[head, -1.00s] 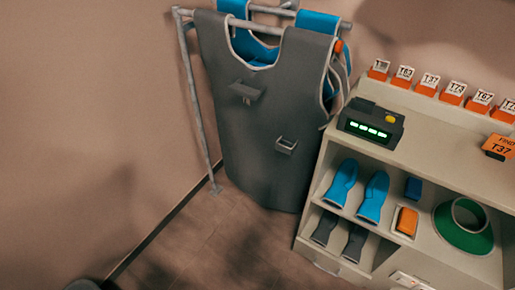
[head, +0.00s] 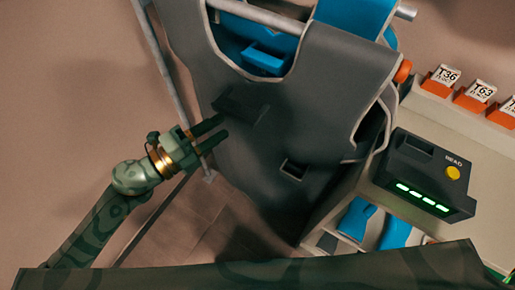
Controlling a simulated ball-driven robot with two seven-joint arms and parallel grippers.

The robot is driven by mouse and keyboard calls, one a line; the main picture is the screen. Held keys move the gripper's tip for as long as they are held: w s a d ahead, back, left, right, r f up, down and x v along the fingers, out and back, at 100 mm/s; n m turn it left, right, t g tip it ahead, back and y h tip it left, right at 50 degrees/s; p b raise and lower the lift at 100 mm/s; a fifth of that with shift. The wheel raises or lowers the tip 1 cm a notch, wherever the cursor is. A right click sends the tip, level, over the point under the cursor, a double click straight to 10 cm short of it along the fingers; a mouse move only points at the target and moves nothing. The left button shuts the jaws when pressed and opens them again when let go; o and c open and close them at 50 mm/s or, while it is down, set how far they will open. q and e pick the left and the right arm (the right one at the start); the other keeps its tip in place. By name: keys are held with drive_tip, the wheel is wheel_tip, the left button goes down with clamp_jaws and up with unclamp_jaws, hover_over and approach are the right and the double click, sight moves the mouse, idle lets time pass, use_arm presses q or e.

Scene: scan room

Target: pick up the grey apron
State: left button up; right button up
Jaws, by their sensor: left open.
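The grey apron (head: 322,110) hangs from a metal rack, its front towards me and its blue inner side (head: 275,45) showing at the neck opening. It has a dark tab (head: 241,104) at chest height and a small open pocket (head: 293,169) lower down. My left gripper (head: 223,125) is open and empty, with its two dark fingers pointing right at the apron's left edge, near the tab. I cannot tell whether the fingers touch the cloth. My right gripper is not in view.
The rack's metal post (head: 159,62) stands left of the apron, close to my left gripper. A shelf unit (head: 440,125) on the right carries a black reader (head: 425,175) with green lights and several numbered tags. Blue gloves (head: 356,217) lie inside it. Floor shows at lower left.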

sight(232, 120)
use_arm(q)
drive_tip(key=x, duration=0.4)
drive_tip(key=shift+w+d, duration=0.1)
drive_tip(key=shift+d, duration=0.05)
drive_tip(key=x, duration=0.5)
drive_tip(key=shift+w+d, duration=0.1)
drive_tip(key=shift+w, duration=0.15)
drive_tip(key=shift+r, duration=0.1)
clamp_jaws()
idle(0.7)
drive_tip(key=shift+r, duration=0.15)
